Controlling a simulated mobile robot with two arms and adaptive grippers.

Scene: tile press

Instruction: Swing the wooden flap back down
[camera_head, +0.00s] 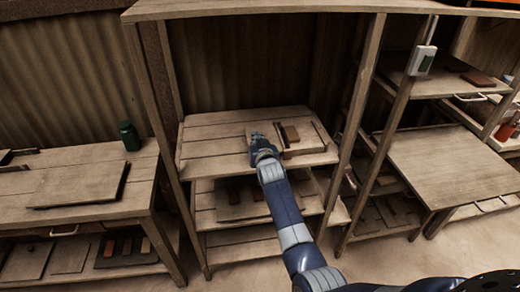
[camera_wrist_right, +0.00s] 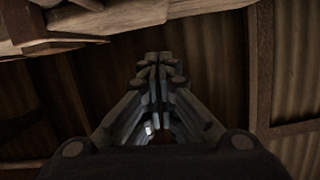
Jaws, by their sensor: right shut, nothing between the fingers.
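A pale wooden board (camera_head: 312,143) lies on the upper board of the middle shelf unit (camera_head: 203,135), with a thin dark bar and a brown block (camera_head: 290,134) on it. It may be the flap's part of the press; I cannot tell for certain which board is the flap. My right gripper (camera_head: 254,137) is over this shelf at the board's left side, its fingers partly hidden by my wrist. In the right wrist view the gripper (camera_wrist_right: 158,62) is shut and empty, with a wooden edge (camera_wrist_right: 110,20) across the top. I cannot tell whether it touches anything. My left gripper is out of view.
The unit's posts (camera_head: 362,90) and top board (camera_head: 250,9) frame the shelf. A left table holds a green jar (camera_head: 129,136) and a flat board (camera_head: 80,187). Lower shelves hold a tray (camera_head: 240,207). A bare wooden top (camera_head: 445,165) stands at the right.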

